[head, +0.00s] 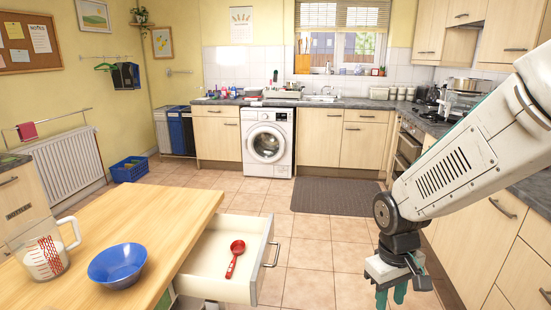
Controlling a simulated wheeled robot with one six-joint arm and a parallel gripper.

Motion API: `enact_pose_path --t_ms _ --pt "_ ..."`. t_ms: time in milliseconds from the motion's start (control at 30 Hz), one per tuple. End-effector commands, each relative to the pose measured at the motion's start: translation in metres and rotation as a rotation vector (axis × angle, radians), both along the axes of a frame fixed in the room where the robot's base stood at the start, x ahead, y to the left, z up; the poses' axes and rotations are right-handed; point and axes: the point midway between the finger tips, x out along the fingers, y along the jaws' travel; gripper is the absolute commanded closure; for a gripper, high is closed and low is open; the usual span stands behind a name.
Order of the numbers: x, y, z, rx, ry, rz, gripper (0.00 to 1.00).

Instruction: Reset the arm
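My gripper (401,284) hangs at the lower right on the end of my white arm, pointing down over the tiled floor. It is close to the bottom edge of the head view. Its teal fingertips show, with the nearer parts dark and partly covering them. Nothing is seen held in it, but the finger gap is too unclear to tell open from shut. It is apart from the drawer and the wooden table, to their right.
An open drawer (218,279) juts from the wooden table (165,205) with a red scoop (235,258) in it. A blue bowl (117,264) and a measuring jug (42,251) stand on the table. Cabinets (484,232) line the right side.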

Motion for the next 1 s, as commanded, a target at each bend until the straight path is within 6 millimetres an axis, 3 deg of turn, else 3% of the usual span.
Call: enact_pose_path --t_ms 33,200,433,700,1000 --pt "-0.016 -0.004 0.020 0.000 0.009 -0.045 0.68" --pt "-0.073 -0.012 0.072 0.000 0.058 -0.181 0.68" --pt "-0.136 -0.018 0.123 0.030 0.020 -0.283 0.68" --pt "-0.158 -0.024 0.156 0.069 -0.164 -0.311 0.68" --pt "-0.160 -0.026 0.164 0.074 -0.203 -0.321 0.68"
